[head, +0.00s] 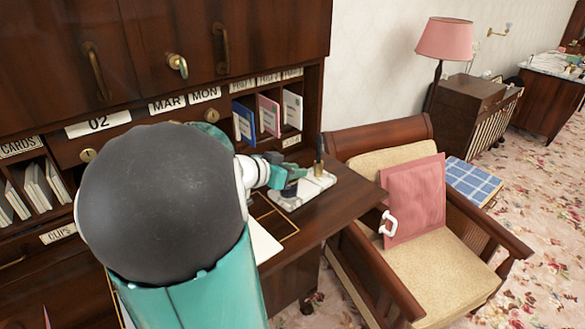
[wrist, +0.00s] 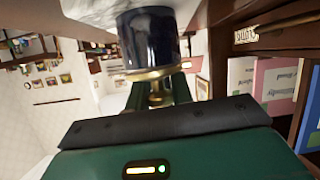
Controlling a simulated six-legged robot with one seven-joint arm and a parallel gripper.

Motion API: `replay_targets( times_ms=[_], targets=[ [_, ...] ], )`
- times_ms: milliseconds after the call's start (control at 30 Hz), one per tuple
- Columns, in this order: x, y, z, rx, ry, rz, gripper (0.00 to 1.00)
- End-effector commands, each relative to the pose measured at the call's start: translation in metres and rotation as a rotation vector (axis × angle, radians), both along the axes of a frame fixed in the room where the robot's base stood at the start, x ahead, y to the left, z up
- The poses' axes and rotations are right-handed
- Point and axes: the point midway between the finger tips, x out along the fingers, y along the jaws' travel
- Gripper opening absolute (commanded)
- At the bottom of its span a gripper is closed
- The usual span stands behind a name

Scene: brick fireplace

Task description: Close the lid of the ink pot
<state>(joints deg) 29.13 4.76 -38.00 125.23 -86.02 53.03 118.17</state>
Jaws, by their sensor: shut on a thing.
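The ink pot (wrist: 150,38) is a dark blue glass cylinder at the top of the wrist view, which appears upside down. Its brass lid (wrist: 152,74) lies across the pot's mouth, close against the glass; I cannot tell whether it is fully seated. My gripper (wrist: 158,94) has its two green fingers on either side of the lid's small brass knob (wrist: 156,97), shut on it. In the head view my gripper (head: 290,178) is over the white marble inkstand (head: 318,187) on the desk, and the pot is mostly hidden.
A pen (head: 319,150) stands upright at the back of the inkstand. Pigeonholes with booklets (head: 268,115) rise behind the desk (head: 340,202). An armchair with a pink cushion (head: 414,200) stands to the right. White paper (head: 264,243) lies in front.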

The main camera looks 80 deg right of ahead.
Motion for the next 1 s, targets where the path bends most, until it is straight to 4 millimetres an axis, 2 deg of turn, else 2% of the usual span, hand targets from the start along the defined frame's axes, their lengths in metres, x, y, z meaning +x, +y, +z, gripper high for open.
replay_targets(
  times_ms=[100,733,767,833,1000],
  targets=[
    [0.0013,0.0020,-0.0055,-0.019,-0.038,0.006,0.00],
    [0.0021,0.0025,-0.0076,-0.049,-0.078,0.008,0.00],
    [0.0021,0.0025,-0.0075,-0.049,-0.078,0.008,0.28],
    [0.0019,0.0026,-0.0077,-0.048,-0.077,0.007,0.42],
    [0.0006,0.0031,-0.0079,-0.047,-0.077,0.005,0.44]
  ],
)
